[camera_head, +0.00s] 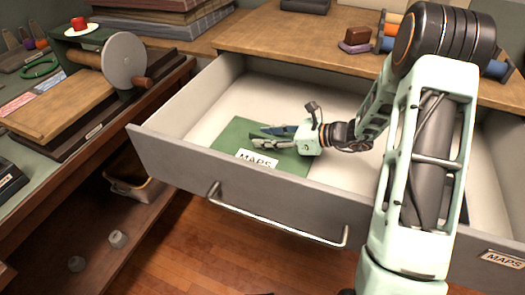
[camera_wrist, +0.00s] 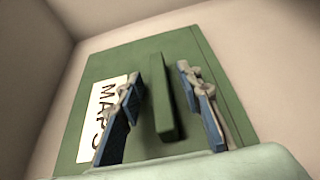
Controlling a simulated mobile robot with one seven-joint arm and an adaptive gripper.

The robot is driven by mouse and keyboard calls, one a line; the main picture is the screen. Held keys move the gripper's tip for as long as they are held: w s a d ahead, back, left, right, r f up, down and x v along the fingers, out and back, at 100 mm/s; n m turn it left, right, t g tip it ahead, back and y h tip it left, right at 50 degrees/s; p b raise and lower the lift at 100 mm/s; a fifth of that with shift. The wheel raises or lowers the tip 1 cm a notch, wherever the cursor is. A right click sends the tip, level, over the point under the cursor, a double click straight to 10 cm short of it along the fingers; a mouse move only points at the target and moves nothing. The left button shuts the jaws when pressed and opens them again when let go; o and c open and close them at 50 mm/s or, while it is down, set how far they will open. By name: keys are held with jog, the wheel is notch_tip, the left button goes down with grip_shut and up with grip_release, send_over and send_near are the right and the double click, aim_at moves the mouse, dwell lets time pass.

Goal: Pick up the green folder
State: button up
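The green folder (camera_head: 238,133) lies flat in the left part of an open drawer, with a white "MAPS" label on its front edge in the head view. In the wrist view the folder (camera_wrist: 200,60) fills the middle, and a raised green ridge (camera_wrist: 159,95) stands up from it. My gripper (camera_head: 262,137) is inside the drawer, above the folder. In the wrist view its two blue-padded fingers (camera_wrist: 162,115) are apart, one on each side of the ridge, with visible gaps. Nothing is held. The exact height of the fingertips over the folder is hard to tell.
The grey drawer (camera_head: 165,153) has walls around the folder and a metal handle (camera_head: 275,225) in front. The wooden top (camera_head: 285,35) overhangs behind. A side bench with a wooden board (camera_head: 60,105) stands at left. The drawer floor behind the folder (camera_head: 270,92) is bare.

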jog(key=shift+c, duration=0.3)
grip_shut()
jog(key=shift+r, duration=0.1)
